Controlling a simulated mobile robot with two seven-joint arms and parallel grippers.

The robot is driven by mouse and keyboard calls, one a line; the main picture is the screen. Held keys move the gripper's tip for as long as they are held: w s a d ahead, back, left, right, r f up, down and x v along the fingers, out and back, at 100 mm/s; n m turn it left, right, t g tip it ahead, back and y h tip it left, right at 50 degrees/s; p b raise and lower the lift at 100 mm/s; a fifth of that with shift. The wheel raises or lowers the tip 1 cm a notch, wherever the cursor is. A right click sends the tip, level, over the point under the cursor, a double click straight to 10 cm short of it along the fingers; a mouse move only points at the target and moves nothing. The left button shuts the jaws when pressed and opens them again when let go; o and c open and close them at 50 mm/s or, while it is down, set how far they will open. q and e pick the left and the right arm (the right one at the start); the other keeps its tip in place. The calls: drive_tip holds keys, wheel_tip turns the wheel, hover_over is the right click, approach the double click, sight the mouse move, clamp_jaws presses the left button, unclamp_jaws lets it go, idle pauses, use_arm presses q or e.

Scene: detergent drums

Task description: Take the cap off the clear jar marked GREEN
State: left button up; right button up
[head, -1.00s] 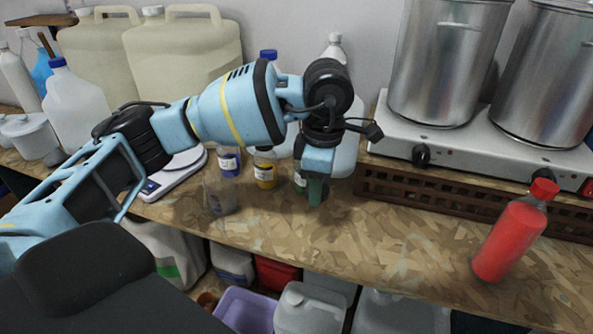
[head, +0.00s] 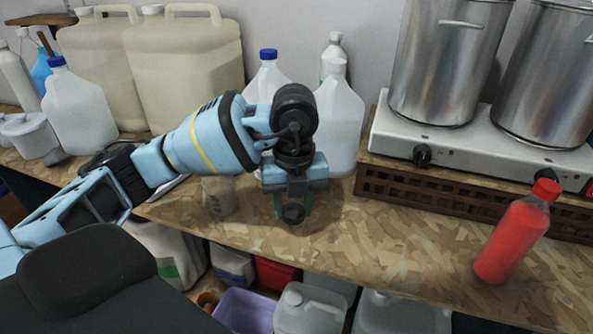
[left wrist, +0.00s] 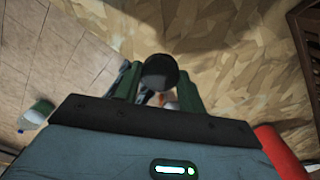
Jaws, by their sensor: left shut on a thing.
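My left gripper (head: 293,208) points down over the front half of the bench. Its green fingers are shut on a dark round cap (head: 294,214), which also shows between the fingers in the left wrist view (left wrist: 160,72). I cannot make out a jar under the cap, and I cannot tell whether the cap is on one. No jar marked GREEN can be made out; my left arm covers the spot where the small labelled jars stood. My right gripper is not in view.
A clear beaker (head: 218,196) stands left of my gripper. White jugs (head: 340,115) stand behind it. The bench between gripper and red bottle is clear.

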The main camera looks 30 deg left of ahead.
use_arm(q)
drive_tip(key=n, duration=0.4)
drive_tip(key=s+a+f+n, duration=0.1)
drive_tip(key=shift+n, duration=0.4)
drive_tip(key=n, duration=0.3)
drive_tip(key=s+n, duration=0.1)
drive_tip(key=shift+a+f+n, duration=0.15)
drive_tip(key=shift+a+n, duration=0.15)
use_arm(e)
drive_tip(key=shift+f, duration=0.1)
use_arm(q)
drive_tip(key=shift+w, duration=0.15)
drive_tip(key=b, duration=0.2)
hover_over(331, 202)
drive_tip(key=shift+s+f, duration=0.3)
drive_tip(key=shift+f, duration=0.45)
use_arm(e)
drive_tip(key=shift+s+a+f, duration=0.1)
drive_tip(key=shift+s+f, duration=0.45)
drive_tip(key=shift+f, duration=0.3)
use_arm(q)
drive_tip(key=shift+w, duration=0.3)
drive_tip(key=shift+f, duration=1.75)
drive_tip(key=shift+f, duration=0.15)
